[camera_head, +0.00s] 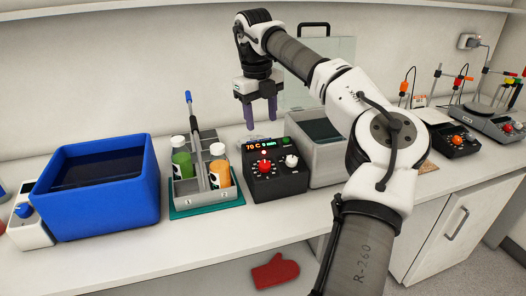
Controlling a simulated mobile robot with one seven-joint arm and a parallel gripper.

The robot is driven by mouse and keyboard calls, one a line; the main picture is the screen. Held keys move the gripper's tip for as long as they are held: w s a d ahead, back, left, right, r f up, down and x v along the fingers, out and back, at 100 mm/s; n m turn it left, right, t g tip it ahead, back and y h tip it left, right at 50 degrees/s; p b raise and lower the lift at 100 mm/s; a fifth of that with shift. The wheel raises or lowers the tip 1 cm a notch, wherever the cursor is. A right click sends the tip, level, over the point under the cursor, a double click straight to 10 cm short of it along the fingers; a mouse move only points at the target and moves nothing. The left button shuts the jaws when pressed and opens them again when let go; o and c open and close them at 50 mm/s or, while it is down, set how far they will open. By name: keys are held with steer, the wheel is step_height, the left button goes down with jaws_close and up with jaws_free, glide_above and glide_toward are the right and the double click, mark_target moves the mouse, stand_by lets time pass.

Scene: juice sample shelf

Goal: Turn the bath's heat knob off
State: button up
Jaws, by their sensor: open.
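The bath's black control box (276,181) stands on the counter, with a lit display (261,146) reading 70 C. A red knob (265,166) with a ring of white marks is on its left part, and a pale knob (291,161) and a green light or button (288,142) are on its right. I cannot read which knob is the heat knob. The grey bath tank (329,158) is beside the box, partly hidden by my arm. My gripper (261,122) points down, open and empty, its purple fingers above and behind the box, apart from the knobs.
A metal carrier (206,193) with capped bottles and an upright handle stands close left of the box. A blue tub (101,205) is further left. A clear raised panel (341,50) stands behind the tank. Stirrers with probes (456,140) are at right. A red mitt (275,272) lies below the counter.

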mark_target(264, 163)
steer(key=f+p, duration=0.1)
steer(key=f, duration=0.3)
steer(key=f+p, duration=0.1)
steer(key=f, duration=0.4)
steer(key=f+p, duration=0.1)
steer(key=f, duration=0.3)
steer(key=shift+w+d+f, duration=0.2)
steer(key=shift+d+f, duration=0.1)
steer(key=shift+d, duration=0.05)
steer(key=c, duration=1)
